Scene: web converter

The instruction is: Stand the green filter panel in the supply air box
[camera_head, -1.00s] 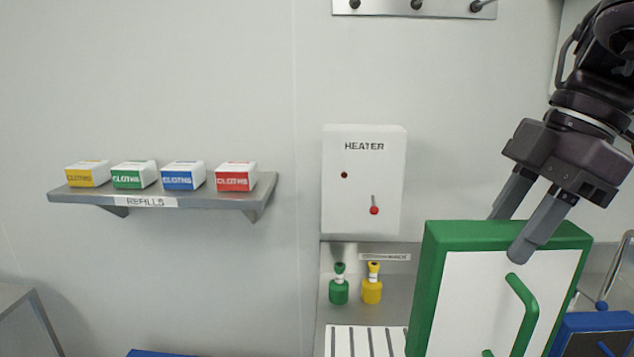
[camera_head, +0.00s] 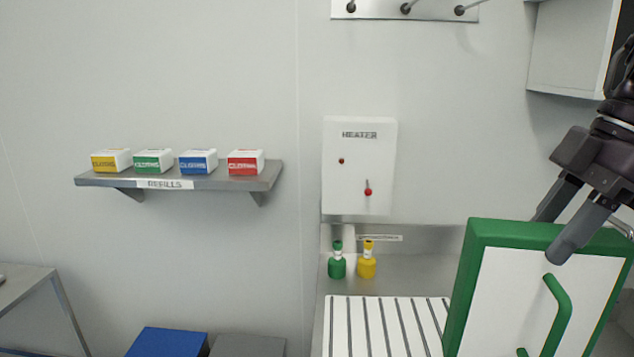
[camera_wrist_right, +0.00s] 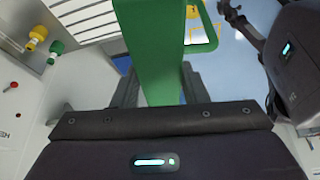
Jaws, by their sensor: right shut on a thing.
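The green filter panel (camera_head: 487,290) is a green-framed slab with a white face and a green handle. It hangs upright at the lower right of the head view, its lower edge cut off. My right gripper (camera_head: 562,232) is shut on its top edge, one finger in front of the white face. In the right wrist view the panel's green edge (camera_wrist_right: 150,50) runs between the fingers of the right gripper (camera_wrist_right: 155,88). My left gripper is not in view. I cannot make out the supply air box for certain.
A white slatted rack (camera_head: 385,325) lies on the steel counter left of the panel. Green (camera_head: 337,262) and yellow (camera_head: 367,262) bottles stand behind it. A heater box (camera_head: 358,165) and a shelf (camera_head: 180,178) of cloth boxes are on the wall. A white cabinet (camera_head: 565,55) hangs upper right.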

